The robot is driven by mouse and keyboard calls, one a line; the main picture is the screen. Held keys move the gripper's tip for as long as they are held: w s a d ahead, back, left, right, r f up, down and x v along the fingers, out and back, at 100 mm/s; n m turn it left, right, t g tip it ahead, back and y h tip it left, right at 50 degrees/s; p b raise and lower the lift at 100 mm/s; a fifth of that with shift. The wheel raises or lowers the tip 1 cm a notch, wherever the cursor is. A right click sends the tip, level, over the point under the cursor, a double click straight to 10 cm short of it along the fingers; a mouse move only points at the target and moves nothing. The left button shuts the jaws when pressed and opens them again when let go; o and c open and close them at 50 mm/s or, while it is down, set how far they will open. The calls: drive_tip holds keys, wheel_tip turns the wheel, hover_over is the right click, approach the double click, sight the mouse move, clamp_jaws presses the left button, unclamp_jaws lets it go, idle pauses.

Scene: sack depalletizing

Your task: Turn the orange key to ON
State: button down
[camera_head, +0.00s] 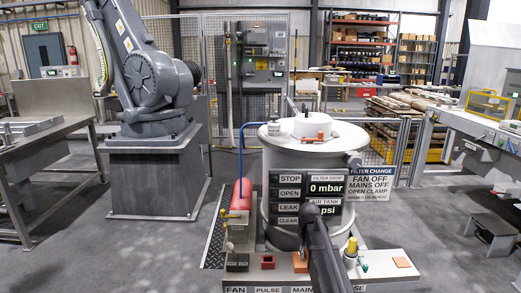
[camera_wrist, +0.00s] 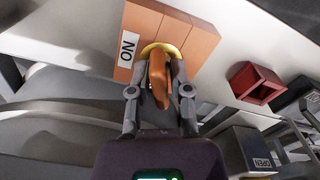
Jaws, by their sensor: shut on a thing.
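The orange key (camera_wrist: 158,82) shows in the wrist view, seated at a yellow ring (camera_wrist: 149,48) on an orange block (camera_wrist: 184,30). My gripper (camera_wrist: 161,76) is shut on the key, with one finger on each side. The key's grip runs down the picture, away from the ring, and is not lined up with the label. In the head view the orange block (camera_head: 300,262) shows beside my dark arm, which hides the key.
A red open box (camera_wrist: 257,83) and a grey block labelled OPEN (camera_wrist: 250,150) stand to the right in the wrist view. In the head view, a round tank (camera_head: 300,160) and status panels (camera_head: 328,189) rise behind. A yellow-topped knob (camera_head: 352,247) stands close on the right.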

drive_tip(key=shift+s+m, duration=0.1)
drive_tip(key=shift+m, duration=1.3)
drive_tip(key=m, duration=0.3)
drive_tip(key=shift+a+m, duration=0.1)
drive_tip(key=shift+m, duration=0.3)
drive_tip(key=shift+n, duration=0.8)
drive_tip(key=c, duration=0.5)
unclamp_jaws()
drive_tip(key=shift+f, duration=0.15)
drive_tip(key=shift+m, duration=0.6)
drive_tip(key=shift+n, duration=0.3)
